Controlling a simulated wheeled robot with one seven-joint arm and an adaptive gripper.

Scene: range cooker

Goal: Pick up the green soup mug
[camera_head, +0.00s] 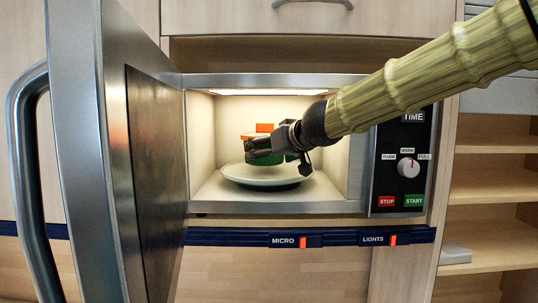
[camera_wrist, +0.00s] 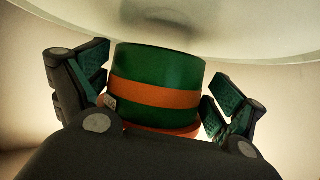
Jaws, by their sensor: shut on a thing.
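The green soup mug (camera_head: 267,161) is inside the open microwave, over the pale round plate (camera_head: 245,176). Its upper part shows orange in the head view, and my gripper covers much of its side. In the wrist view the mug (camera_wrist: 158,65) is green with an orange band and lies between my two fingers. My gripper (camera_head: 262,148) reaches in from the right and is shut on the mug. The plate (camera_wrist: 260,35) spans the top of the wrist view. I cannot tell whether the mug touches the plate.
The microwave door (camera_head: 115,150) stands open on the left with a curved handle (camera_head: 25,150). The control panel (camera_head: 402,165) is right of the opening, below my arm. The cavity walls are close around my gripper. Open shelves (camera_head: 495,188) are at the right.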

